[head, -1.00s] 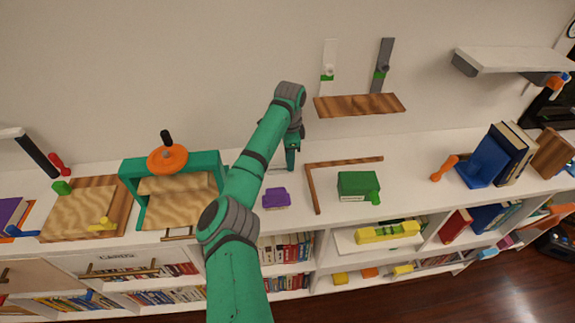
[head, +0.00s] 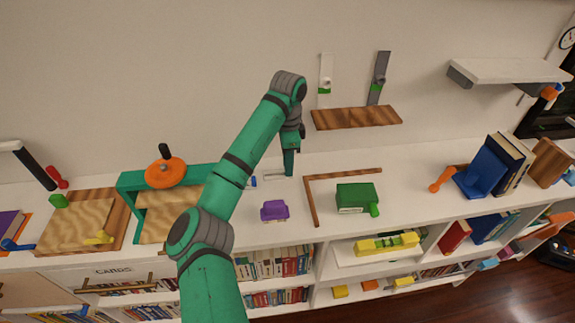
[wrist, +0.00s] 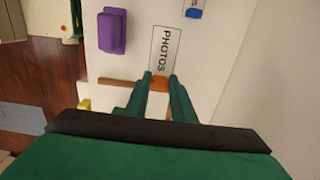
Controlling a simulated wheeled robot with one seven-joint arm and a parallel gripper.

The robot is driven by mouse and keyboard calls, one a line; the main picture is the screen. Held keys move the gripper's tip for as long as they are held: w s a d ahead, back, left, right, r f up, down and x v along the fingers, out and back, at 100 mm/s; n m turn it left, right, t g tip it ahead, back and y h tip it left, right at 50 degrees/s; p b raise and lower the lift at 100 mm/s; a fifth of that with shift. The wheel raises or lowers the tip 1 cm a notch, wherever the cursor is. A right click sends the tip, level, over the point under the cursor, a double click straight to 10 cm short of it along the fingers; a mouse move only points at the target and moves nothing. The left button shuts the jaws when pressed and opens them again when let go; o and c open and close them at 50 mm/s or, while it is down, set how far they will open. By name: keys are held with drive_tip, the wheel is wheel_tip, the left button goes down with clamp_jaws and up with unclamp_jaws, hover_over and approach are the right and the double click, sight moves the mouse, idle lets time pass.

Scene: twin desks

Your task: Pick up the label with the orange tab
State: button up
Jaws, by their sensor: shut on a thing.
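The label with the orange tab is a white card reading "PHOTOS" (wrist: 166,50) in the wrist view. Its orange tab (wrist: 159,84) sits between my fingertips. My gripper (wrist: 160,78) is shut on that tab. In the head view my gripper (head: 289,174) points down at the white desk top, near the corner of a wooden L-shaped strip. The label shows there only as a thin pale shape beside the fingers. I cannot tell whether it is clear of the desk. A second white label with a blue tab (wrist: 194,14) lies beyond it.
A purple block (head: 274,211) and a green box (head: 356,198) stand nearby on the desk. The wooden L-strip (head: 311,204) lies just right of my gripper. A wooden wall shelf (head: 356,118) is above right. A teal press with an orange wheel (head: 165,172) stands left.

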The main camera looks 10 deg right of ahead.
drive_tip(key=s+a+r, duration=0.1)
drive_tip(key=s+r, duration=0.3)
drive_tip(key=s, duration=0.4)
drive_tip(key=shift+s+r, duration=0.2)
drive_tip(key=shift+s, duration=0.2)
drive_tip(key=shift+a+r, duration=0.1)
drive_tip(key=shift+r, duration=0.25)
drive_tip(key=shift+r, duration=0.5)
drive_tip(key=shift+r, duration=0.85)
drive_tip(key=shift+r, duration=0.1)
idle(0.3)
